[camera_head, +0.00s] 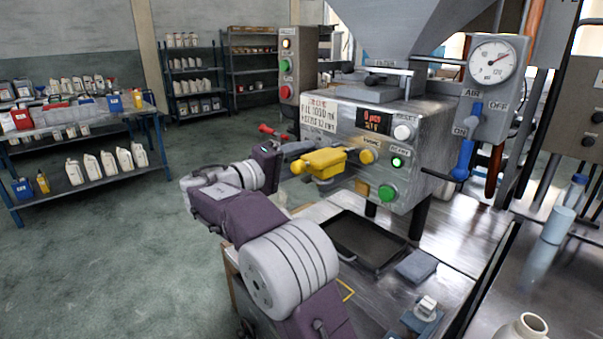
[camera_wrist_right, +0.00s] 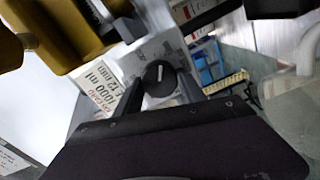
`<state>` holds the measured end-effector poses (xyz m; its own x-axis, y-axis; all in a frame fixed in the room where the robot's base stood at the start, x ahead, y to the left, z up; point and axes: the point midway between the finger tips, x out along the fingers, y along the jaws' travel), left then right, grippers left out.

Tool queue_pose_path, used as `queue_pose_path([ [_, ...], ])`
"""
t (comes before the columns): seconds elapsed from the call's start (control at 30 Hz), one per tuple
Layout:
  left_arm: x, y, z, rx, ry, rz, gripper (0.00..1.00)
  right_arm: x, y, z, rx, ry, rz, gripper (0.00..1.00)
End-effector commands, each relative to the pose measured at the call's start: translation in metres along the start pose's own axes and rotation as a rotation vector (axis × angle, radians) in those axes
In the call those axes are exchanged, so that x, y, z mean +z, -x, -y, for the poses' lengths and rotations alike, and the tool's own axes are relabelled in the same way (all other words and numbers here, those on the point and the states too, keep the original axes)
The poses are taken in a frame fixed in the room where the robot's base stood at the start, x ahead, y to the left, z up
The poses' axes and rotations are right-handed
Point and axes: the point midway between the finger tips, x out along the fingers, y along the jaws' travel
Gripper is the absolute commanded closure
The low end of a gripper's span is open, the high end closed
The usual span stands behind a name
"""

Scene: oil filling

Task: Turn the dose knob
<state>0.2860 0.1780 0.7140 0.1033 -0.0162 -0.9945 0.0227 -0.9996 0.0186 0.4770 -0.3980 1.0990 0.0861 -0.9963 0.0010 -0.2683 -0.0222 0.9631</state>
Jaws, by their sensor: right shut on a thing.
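The dose knob (camera_wrist_right: 160,78) is round and black with a white line across its face. It sits on the left side of the filling machine (camera_head: 345,125). My right gripper (camera_wrist_right: 160,90) has one finger on each side of the knob and is shut on it. In the head view my right gripper (camera_head: 293,148) reaches the machine's left side from the lower left. The knob itself is hard to make out there behind the fingers. My left gripper is not in view.
A yellow nozzle body (camera_head: 322,160) juts from the machine's front, close to my right gripper. A red-handled lever (camera_head: 271,131) is just behind it. A black drip tray (camera_head: 362,240) lies below. A blue valve handle (camera_head: 463,160) and a gauge (camera_head: 492,61) are at the right.

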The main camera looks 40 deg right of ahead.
Motion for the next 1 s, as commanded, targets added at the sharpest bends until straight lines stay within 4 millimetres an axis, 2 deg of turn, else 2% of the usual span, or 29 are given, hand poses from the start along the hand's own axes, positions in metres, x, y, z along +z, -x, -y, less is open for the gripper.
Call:
queue_pose_path([
  [0.03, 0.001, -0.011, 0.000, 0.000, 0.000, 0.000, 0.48, 0.003, 0.000, 0.009, -0.006, -0.031, 0.004, 0.94],
  [0.1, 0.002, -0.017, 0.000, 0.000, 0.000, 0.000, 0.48, 0.002, 0.001, 0.008, -0.006, -0.077, 0.004, 0.94],
  [0.4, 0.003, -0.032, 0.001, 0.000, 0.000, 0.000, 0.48, 0.002, 0.001, 0.005, -0.006, -0.215, 0.005, 0.94],
  [1.0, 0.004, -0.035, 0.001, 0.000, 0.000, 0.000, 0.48, 0.001, 0.001, 0.002, -0.006, -0.266, 0.004, 0.94],
])
